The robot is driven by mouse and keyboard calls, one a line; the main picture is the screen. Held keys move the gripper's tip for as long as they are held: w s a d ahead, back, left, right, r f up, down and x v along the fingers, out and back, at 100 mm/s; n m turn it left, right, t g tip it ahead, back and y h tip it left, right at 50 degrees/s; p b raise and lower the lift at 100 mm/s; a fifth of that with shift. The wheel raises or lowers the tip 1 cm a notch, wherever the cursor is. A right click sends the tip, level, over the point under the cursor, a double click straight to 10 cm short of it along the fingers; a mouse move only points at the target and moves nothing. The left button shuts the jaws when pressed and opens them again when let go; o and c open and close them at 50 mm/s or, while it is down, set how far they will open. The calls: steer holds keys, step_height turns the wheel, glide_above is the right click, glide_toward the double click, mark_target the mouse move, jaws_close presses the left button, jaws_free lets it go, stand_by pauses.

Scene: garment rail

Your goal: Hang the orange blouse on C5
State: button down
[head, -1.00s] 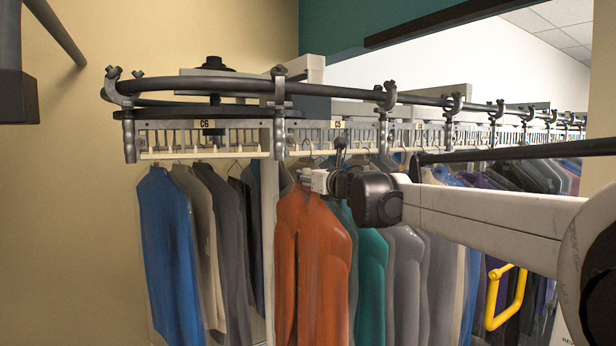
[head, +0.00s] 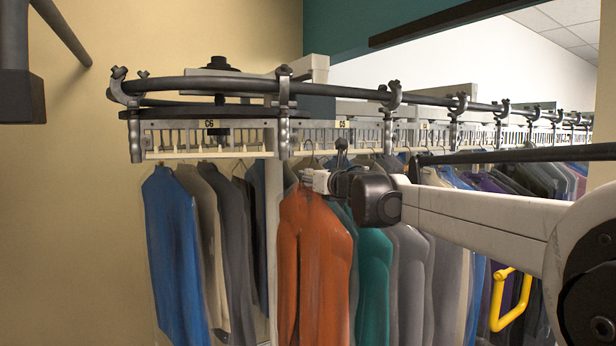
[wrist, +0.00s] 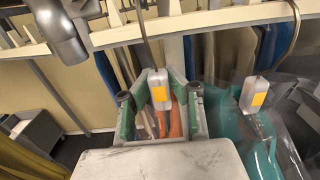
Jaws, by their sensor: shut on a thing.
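The orange blouse (head: 314,250) hangs upright from a hanger below the C5 sign (head: 341,125) in the head view. My gripper (head: 318,181) is at the top of its hanger, just under the rail section. In the wrist view my gripper (wrist: 160,112) has its green fingers shut around the hanger's pale block with an orange label (wrist: 159,90). The hanger's wire hook (wrist: 147,52) rises from the block to the pale slotted bar (wrist: 190,27). Whether the hook rests in a slot cannot be told. Orange cloth shows between the fingers.
A teal garment (head: 373,270) hangs close to the right of the blouse. Its labelled hanger block (wrist: 254,94) is near my gripper. The C6 section (head: 209,124) holds a blue garment (head: 172,250) and several others to the left.

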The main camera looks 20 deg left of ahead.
steer(key=shift+f+b, duration=0.7)
steer(key=shift+f, duration=0.5)
steer(key=c, duration=1.7)
jaws_free()
steer(key=shift+o, duration=0.2)
steer(key=v, duration=1.2)
steer(key=shift+s, duration=0.1)
steer(key=o, duration=0.3)
steer(key=shift+o, duration=0.2)
